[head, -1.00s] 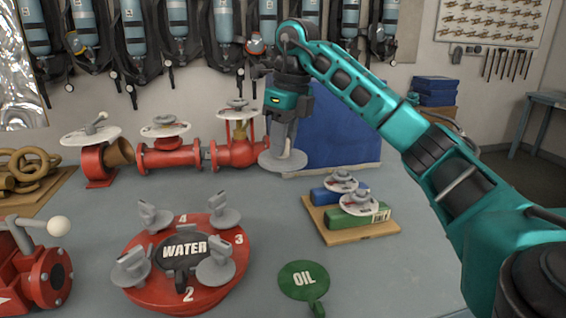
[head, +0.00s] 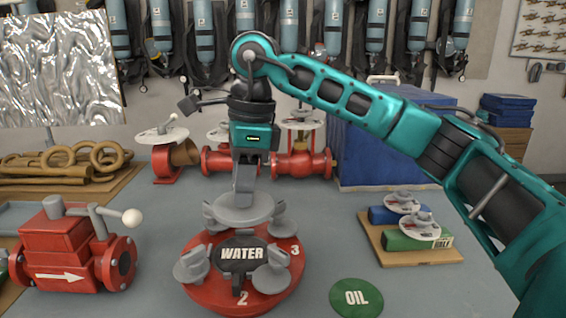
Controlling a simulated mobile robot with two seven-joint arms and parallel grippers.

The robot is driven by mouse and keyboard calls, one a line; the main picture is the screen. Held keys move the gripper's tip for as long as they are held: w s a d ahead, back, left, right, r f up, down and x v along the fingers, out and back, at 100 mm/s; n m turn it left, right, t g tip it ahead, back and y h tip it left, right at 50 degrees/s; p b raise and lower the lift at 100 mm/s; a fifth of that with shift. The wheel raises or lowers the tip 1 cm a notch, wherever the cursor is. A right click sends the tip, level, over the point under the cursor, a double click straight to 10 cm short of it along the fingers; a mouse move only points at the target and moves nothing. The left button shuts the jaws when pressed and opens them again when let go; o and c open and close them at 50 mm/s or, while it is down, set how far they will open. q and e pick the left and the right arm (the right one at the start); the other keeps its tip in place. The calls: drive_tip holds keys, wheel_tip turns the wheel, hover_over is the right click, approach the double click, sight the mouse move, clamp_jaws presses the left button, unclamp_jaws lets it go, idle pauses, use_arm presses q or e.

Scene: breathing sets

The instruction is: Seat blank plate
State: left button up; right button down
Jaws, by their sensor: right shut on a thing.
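My right gripper (head: 244,188) points down and is shut on the upright tab of a grey round blank plate (head: 243,209). The plate is roughly level. In the picture it overlaps the back of a red round base (head: 204,291) with a black "WATER" disc (head: 242,253); I cannot tell whether it touches. Several grey tabbed pieces, such as the front left one (head: 191,266) and the front right one (head: 271,279), stand around the disc. Numbers 2 and 3 show; the base's back is partly hidden by the held plate. My left gripper is not in view.
A red valve (head: 62,255) with a white-knobbed lever stands left. Red pipe fittings (head: 300,164) and a blue box (head: 385,150) are behind. A wooden board (head: 440,257) with tagged valves is right; a green "OIL" disc (head: 356,298) lies front right.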

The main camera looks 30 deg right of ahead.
drive_tip(key=shift+s+a+f+n, duration=0.1)
drive_tip(key=shift+s+a+n, duration=0.2)
drive_tip(key=shift+a, duration=0.35)
drive_tip(key=shift+w+d+f+b, duration=0.1)
drive_tip(key=shift+f+b, duration=1.95)
drive_tip(key=shift+f, duration=0.85)
drive_tip(key=shift+f+b, duration=0.75)
drive_tip(key=shift+f, duration=0.45)
drive_tip(key=c, duration=0.8)
unclamp_jaws()
